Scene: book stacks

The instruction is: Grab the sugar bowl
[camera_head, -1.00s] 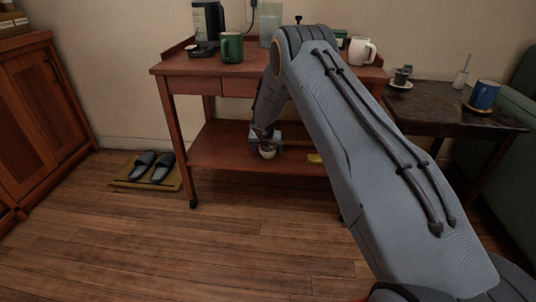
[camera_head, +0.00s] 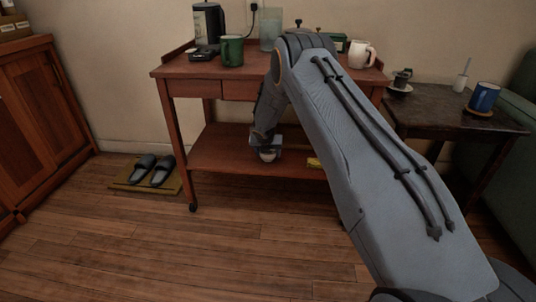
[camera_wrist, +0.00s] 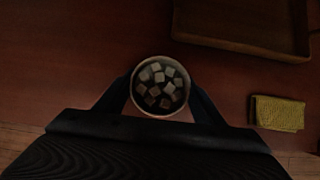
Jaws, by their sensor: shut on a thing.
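The sugar bowl (camera_wrist: 160,88) is a small round pale-rimmed bowl holding several sugar cubes. In the wrist view it sits between the two fingers of my gripper (camera_wrist: 160,98), which is shut on it from both sides. In the head view the bowl (camera_head: 268,155) is a small pale shape at the fingertips of my gripper (camera_head: 267,148), over the lower shelf of the wooden cart (camera_head: 215,150). I cannot tell whether the bowl touches the shelf. My arm hides part of the cart.
A yellow folded cloth (camera_wrist: 277,113) and a wooden tray (camera_wrist: 245,45) lie on the lower shelf. A green mug (camera_head: 232,50), coffee maker (camera_head: 207,25) and white mug (camera_head: 361,54) stand on the cart top, above my gripper. Slippers (camera_head: 152,169) lie on a mat at left.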

